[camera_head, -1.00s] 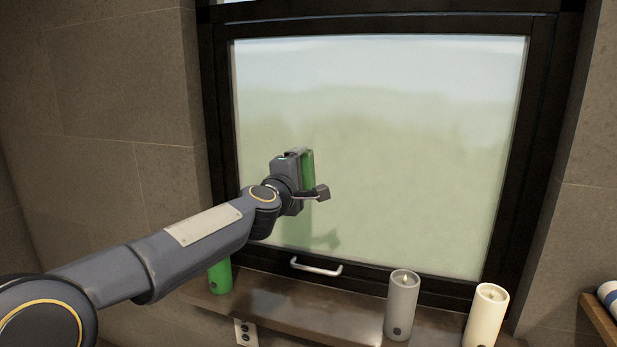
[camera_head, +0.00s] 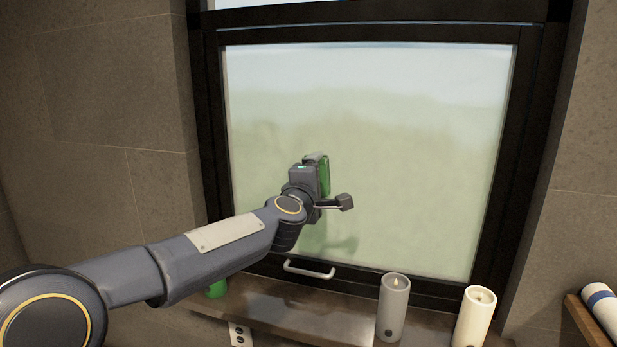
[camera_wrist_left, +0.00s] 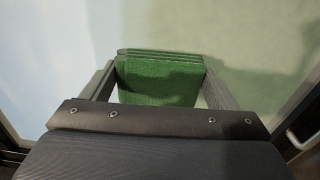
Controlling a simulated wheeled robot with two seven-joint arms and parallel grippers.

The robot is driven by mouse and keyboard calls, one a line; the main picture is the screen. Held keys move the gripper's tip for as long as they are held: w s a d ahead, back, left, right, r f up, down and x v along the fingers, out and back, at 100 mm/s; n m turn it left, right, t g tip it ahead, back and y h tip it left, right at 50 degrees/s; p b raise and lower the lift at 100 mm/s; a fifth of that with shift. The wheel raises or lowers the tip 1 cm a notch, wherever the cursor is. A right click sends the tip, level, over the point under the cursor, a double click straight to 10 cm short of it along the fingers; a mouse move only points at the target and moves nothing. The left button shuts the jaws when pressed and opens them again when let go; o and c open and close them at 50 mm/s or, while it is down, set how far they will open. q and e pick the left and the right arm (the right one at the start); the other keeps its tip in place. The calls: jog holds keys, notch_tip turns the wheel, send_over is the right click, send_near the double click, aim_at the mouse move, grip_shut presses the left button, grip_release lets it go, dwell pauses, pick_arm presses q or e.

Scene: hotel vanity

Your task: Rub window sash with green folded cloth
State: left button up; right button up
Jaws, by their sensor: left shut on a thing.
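The window sash has a black frame (camera_head: 209,140) around a large pale, frosted pane (camera_head: 420,140). My left gripper (camera_head: 321,172) is shut on the green folded cloth (camera_head: 326,178) in front of the lower left-middle of the pane. The cloth stands upright. In the left wrist view the cloth (camera_wrist_left: 158,82) sits between the two fingers, its folded layers at the top edge, with the pane behind it. The cloth looks close to the glass, but I cannot tell whether it touches. My right gripper is not in view.
A metal handle (camera_head: 309,271) is on the sash's bottom rail. On the brown ledge (camera_head: 270,304) below stand a grey candle (camera_head: 393,305), a cream candle (camera_head: 475,318) and a green object (camera_head: 217,288) partly hidden by my arm. A rolled towel (camera_head: 603,306) is at right.

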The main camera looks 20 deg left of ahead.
aim_at(347, 177)
pick_arm(q)
jog(key=shift+w+d+p, duration=0.2)
jog(key=shift+d+p, duration=0.5)
jog(key=shift+d, duration=2.15)
jog(key=a+b, duration=0.3)
jog(key=a, duration=0.8)
jog(key=shift+s, duration=0.35)
jog(key=shift+s, duration=0.1)
jog(key=shift+s+d, duration=0.15)
jog(key=shift+s, duration=2.75)
jog(key=s, duration=0.3)
jog(key=shift+d, duration=0.1)
